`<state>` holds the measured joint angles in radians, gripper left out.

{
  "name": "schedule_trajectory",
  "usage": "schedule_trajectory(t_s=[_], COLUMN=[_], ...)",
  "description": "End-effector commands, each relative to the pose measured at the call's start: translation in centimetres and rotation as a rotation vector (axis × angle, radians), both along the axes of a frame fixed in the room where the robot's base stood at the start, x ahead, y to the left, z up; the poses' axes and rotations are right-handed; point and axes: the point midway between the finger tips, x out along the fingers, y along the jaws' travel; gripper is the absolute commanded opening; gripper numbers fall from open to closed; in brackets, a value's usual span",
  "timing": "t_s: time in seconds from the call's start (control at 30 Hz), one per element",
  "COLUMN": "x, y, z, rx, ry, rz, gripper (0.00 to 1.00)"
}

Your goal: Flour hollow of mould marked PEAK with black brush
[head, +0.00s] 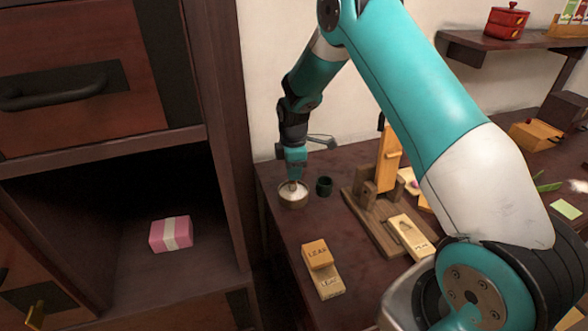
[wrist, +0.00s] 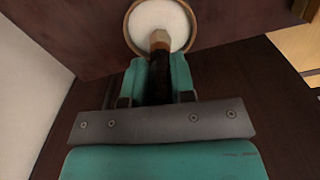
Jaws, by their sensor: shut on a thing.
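My gripper (head: 294,172) is shut on the black brush, also seen in the wrist view (wrist: 159,82). The brush (wrist: 158,68) has a dark handle and a pale tan head. It points down into a round tan-rimmed bowl of white flour (head: 292,202); its head overlaps the flour in the wrist view, and contact is hard to judge. A pale wooden mould (head: 414,245) with a dark mark lies beside the wooden stand; its lettering is too small to read surely. Another mould (head: 330,289) appears marked LEAF, with a LEAF-marked block (head: 317,253) at its far end.
A small dark cup (head: 324,187) stands right of the bowl. A wooden stand (head: 366,213) with an upright board is at mid-table. A dark cabinet (head: 228,130) borders the table at left, with a pink box (head: 171,234) inside. Bare table lies between the bowl and the LEAF mould.

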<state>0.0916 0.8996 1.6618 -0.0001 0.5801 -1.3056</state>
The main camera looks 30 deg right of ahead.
Motion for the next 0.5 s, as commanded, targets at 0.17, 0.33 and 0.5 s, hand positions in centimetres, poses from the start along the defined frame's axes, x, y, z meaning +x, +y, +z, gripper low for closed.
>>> schedule_trajectory(t_s=[0.17, 0.33, 0.5], x=[0.00, 0.01, 0.01], y=[0.01, 0.02, 0.02], z=[-0.18, -0.40, -0.61], rx=[0.000, 0.000, 0.000], ry=[0.000, 0.000, 0.000], rz=[0.000, 0.000, 0.000], gripper=[0.00, 0.00, 0.00])
